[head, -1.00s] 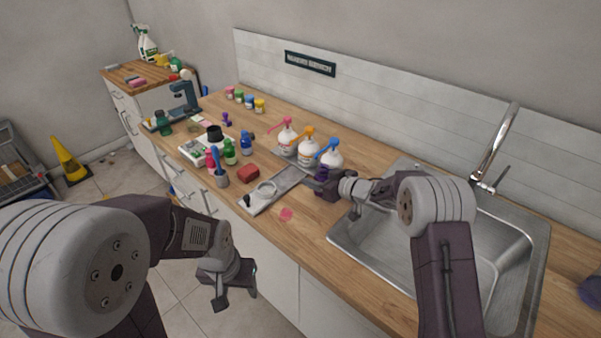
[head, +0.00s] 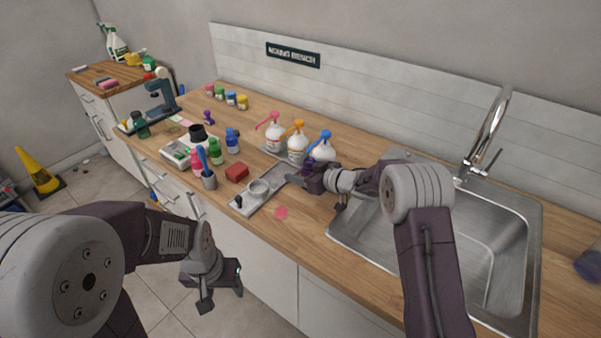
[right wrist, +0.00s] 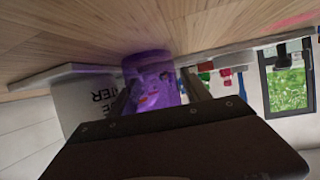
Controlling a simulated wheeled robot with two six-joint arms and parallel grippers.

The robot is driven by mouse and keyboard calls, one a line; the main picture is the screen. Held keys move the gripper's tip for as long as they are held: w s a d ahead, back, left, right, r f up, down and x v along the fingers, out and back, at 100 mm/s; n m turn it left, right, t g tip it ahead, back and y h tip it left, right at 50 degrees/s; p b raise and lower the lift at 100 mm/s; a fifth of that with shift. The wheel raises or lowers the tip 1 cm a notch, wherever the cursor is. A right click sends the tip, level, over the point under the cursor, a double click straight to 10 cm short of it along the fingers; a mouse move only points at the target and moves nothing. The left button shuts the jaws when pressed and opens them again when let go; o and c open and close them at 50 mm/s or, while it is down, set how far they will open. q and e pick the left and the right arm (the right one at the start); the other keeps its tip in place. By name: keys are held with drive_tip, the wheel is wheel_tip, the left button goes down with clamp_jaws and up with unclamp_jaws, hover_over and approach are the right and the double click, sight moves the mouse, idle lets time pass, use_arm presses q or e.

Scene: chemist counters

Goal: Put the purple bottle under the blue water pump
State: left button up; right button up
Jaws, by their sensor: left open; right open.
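The purple bottle (head: 307,169) stands in front of the blue-topped white water pump (head: 322,148), partly hidden by my right gripper (head: 303,180). In the right wrist view the see-through purple bottle (right wrist: 152,78) shows between the two open fingers. A white container with upside-down "WATER" lettering (right wrist: 88,105) is right beside it there. I cannot tell whether the bottle is exactly below the spout. My left gripper (head: 222,297) is open and empty, low in front of the counter.
White pumps with pink (head: 273,133) and orange (head: 297,142) tops stand left of the blue one. A grey tray (head: 275,180) with a white dish (head: 258,190) lies in front.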

drive_tip(key=shift+s+d+r, duration=0.15)
drive_tip(key=shift+d+r, duration=0.15)
drive_tip(key=shift+r, duration=0.05)
drive_tip(key=shift+s+d+r, duration=0.1)
drive_tip(key=shift+d+r, duration=0.05)
drive_tip(key=shift+d, duration=0.05)
drive_tip(key=p+v, duration=0.1)
drive_tip(key=v, duration=1)
drive_tip(key=shift+s+d, duration=0.1)
drive_tip(key=shift+s, duration=0.05)
